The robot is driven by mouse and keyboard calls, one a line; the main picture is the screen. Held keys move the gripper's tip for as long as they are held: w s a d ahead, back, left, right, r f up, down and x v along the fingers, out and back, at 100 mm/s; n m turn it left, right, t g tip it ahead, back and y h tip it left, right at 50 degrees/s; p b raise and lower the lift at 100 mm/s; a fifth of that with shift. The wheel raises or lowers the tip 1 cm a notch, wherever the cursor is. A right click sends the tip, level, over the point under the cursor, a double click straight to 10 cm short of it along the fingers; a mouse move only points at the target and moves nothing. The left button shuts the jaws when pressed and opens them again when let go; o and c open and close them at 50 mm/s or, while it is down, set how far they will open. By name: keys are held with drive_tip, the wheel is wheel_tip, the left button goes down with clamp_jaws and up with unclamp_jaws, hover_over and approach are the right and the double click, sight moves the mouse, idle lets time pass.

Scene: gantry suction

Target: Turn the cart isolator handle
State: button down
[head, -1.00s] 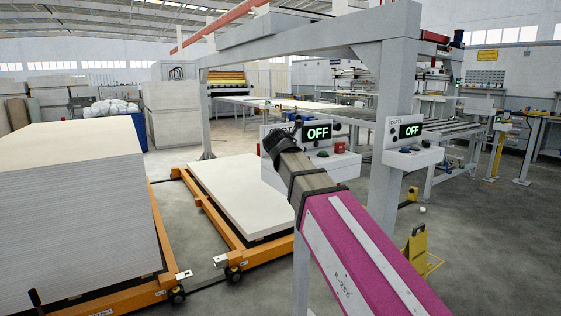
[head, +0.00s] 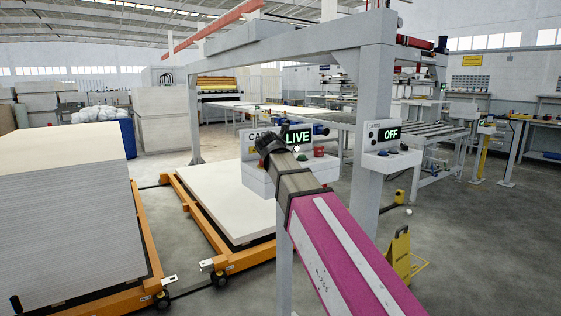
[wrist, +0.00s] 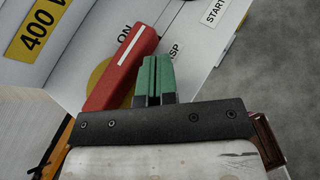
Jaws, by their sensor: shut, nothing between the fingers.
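The isolator handle (wrist: 122,68) is a red bar with a white stripe in the wrist view. It is tilted, its upper end toward the "ON" label, over a yellow disc (wrist: 97,75) on a pale panel. My gripper (wrist: 154,75) has green fingers, shut and empty, just right of the handle; I cannot tell whether they touch it. In the head view my arm reaches the left control box (head: 262,178), whose display (head: 298,137) reads "LIVE". The arm hides part of this box and the handle.
A second control box (head: 390,160) on the gantry post (head: 372,110) reads "OFF". A red button (head: 319,151) sits on the left box. Orange carts carry a tall board stack (head: 75,220) and a low board (head: 215,200). A yellow stand (head: 399,255) is at right.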

drive_tip(key=shift+w+d, duration=0.1)
drive_tip(key=shift+w, duration=0.3)
drive_tip(key=shift+w, duration=0.1)
idle(0.5)
